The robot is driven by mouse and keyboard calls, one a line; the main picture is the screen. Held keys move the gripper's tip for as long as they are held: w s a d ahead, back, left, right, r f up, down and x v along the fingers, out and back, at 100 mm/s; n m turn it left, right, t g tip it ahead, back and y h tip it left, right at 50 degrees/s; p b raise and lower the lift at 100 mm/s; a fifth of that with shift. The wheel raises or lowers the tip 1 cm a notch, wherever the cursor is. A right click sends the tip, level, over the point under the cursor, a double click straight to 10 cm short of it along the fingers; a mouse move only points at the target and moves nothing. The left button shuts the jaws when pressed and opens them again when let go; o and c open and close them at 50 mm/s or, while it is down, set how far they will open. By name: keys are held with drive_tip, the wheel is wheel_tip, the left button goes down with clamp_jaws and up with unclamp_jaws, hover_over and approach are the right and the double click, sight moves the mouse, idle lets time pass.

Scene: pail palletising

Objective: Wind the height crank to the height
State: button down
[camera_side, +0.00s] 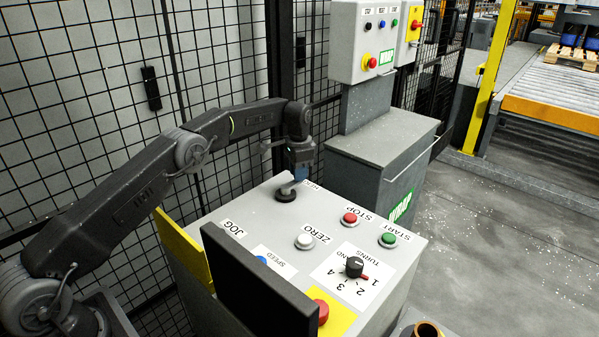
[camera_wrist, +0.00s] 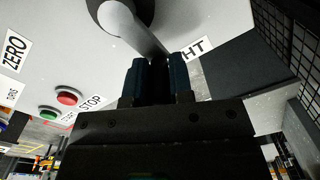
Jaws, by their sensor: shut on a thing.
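The height crank (camera_side: 287,194) stands on the far end of the sloped grey panel, with a black round hub and a light grey arm. In the wrist view the crank arm (camera_wrist: 128,22) runs from the hub at the top edge down to my gripper (camera_wrist: 154,78). My gripper (camera_side: 302,176) points down at the panel, with its dark blue fingers shut on the crank's handle end. The fingers hide the handle itself. The height label (camera_wrist: 192,50) beside it is partly covered, with only "HT" readable in the wrist view.
The panel (camera_side: 330,215) also carries a red STOP button (camera_side: 349,218), a green START button (camera_side: 388,240), a white ZERO button (camera_side: 304,241) and a black turns knob (camera_side: 354,266). A grey cabinet (camera_side: 380,150) stands close behind. Mesh fencing (camera_side: 100,110) runs along the left.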

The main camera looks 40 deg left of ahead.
drive_tip(key=shift+a, duration=0.15)
drive_tip(key=c, duration=1)
unclamp_jaws()
drive_tip(key=shift+r, duration=3.75)
drive_tip(key=shift+d+r, duration=0.1)
drive_tip(key=shift+d, duration=0.1)
